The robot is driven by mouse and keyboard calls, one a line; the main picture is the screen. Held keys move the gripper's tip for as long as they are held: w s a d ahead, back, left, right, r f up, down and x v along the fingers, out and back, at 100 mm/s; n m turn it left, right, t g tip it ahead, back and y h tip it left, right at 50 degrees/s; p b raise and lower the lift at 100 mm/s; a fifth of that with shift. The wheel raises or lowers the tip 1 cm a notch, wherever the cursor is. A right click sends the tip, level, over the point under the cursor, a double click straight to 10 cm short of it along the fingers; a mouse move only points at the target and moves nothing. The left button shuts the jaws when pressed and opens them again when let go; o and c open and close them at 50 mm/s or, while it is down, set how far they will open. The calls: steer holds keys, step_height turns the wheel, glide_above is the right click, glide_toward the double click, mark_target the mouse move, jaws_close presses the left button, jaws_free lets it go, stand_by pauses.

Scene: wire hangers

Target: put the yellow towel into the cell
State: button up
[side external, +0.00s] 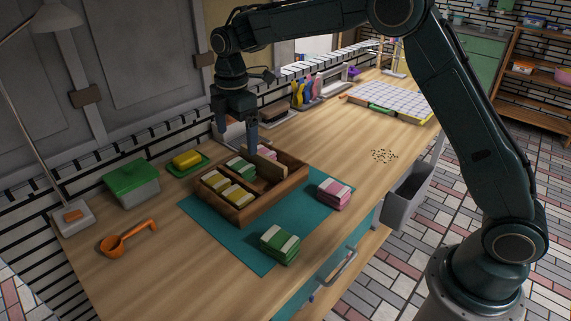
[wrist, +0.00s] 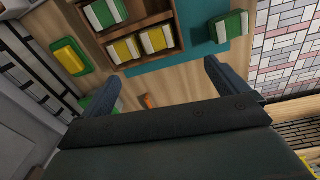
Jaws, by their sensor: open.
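A brown wooden box (side external: 238,218) with divided cells lies on a teal mat. Its near-left cell holds two yellow-and-white striped towels (side external: 232,194) side by side; they also show in the wrist view (wrist: 124,49). A green-and-white towel (side external: 240,168) lies in another cell, and a pink-and-white one (side external: 267,152) lies towards the back. No yellow towel shows outside the box. My gripper (side external: 238,143) is open and empty, above the back left side of the box. In the wrist view its fingers (wrist: 162,86) are wide apart, with no towel between them.
A green towel stack (side external: 280,244) and a pink one (side external: 335,193) sit on the mat outside the box. A green-lidded container (side external: 131,182), a yellow block on a green dish (side external: 187,161) and an orange ladle (side external: 127,238) stand left.

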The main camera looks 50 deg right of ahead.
steer(key=s+d+r+m+t, duration=0.1)
steer(key=s+d+r+m, duration=0.25)
steer(key=s+r, duration=0.4)
steer(key=s+d+r+m+t, duration=0.2)
steer(key=s+r+m, duration=0.3)
steer(key=s, duration=0.5)
steer(key=s+d+f+m+t, duration=0.2)
steer(key=s+m, duration=0.6)
steer(key=s, duration=1)
steer(key=shift+s+d+f, duration=0.35)
steer(key=shift+d+f, duration=0.15)
steer(key=shift+f, duration=0.15)
